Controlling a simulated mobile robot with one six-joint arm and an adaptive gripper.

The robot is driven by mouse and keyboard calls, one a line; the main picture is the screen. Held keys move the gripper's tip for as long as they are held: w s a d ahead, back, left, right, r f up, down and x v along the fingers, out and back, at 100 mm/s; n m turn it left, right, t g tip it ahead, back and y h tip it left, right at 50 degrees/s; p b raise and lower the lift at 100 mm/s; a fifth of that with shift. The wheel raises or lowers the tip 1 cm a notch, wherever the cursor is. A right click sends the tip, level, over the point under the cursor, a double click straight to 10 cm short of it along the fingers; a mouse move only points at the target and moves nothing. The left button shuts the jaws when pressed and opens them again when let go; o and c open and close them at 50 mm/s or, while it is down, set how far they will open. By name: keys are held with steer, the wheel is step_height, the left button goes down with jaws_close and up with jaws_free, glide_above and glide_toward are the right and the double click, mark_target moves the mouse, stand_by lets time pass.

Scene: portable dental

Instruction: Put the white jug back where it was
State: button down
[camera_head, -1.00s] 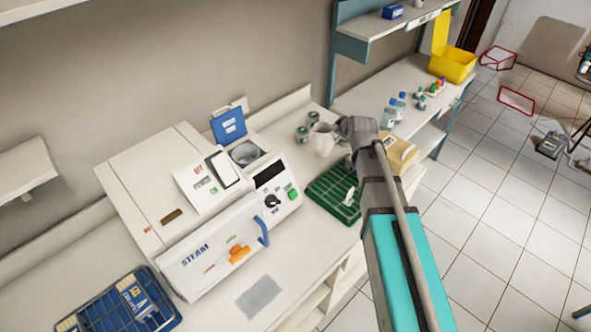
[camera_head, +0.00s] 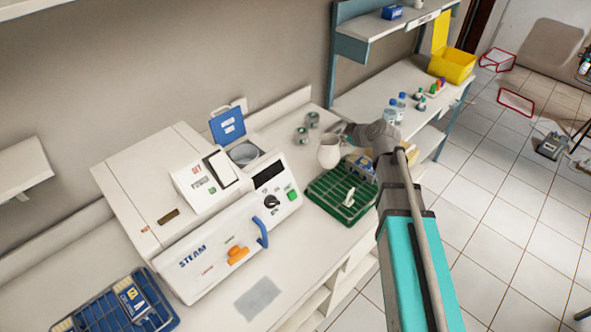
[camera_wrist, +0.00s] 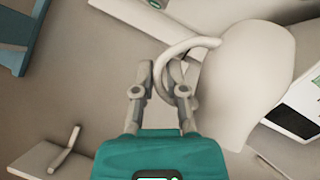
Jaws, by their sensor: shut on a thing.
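The white jug (camera_head: 329,153) is upright near the back of the counter, behind the green rack and right of the steriliser. In the wrist view the jug (camera_wrist: 250,75) fills the upper right, with its curved handle towards my fingers. My gripper (camera_wrist: 161,72) is shut on the jug's handle, which passes between the two fingertips. In the head view my gripper (camera_head: 343,129) is at the jug's upper right, partly hidden by my wrist. I cannot tell whether the jug's base touches the counter.
Two small green-grey jars (camera_head: 302,134) stand left of the jug. The green rack (camera_head: 325,198) holds a small white item. A blue box (camera_head: 363,165) is close to the jug's right. The steriliser (camera_head: 190,215) takes up the counter's left; blue-capped bottles (camera_head: 391,111) stand further right.

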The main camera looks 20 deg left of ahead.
steer(key=shift+a, duration=0.1)
steer(key=s+a+b+x, duration=0.2)
steer(key=b+x, duration=0.7)
steer(key=x, duration=0.6)
steer(key=shift+a, duration=0.25)
steer(key=shift+w, duration=0.1)
steer(key=shift+f, duration=0.1)
steer(key=shift+w+a+f+b, duration=0.1)
steer(key=shift+a+f+b, duration=0.1)
steer(key=shift+f+b, duration=0.85)
steer(key=shift+w+a+f+b, duration=0.1)
steer(key=shift+a+f+b, duration=0.1)
steer(key=shift+f+b, duration=0.8)
steer(key=c, duration=0.7)
jaws_free()
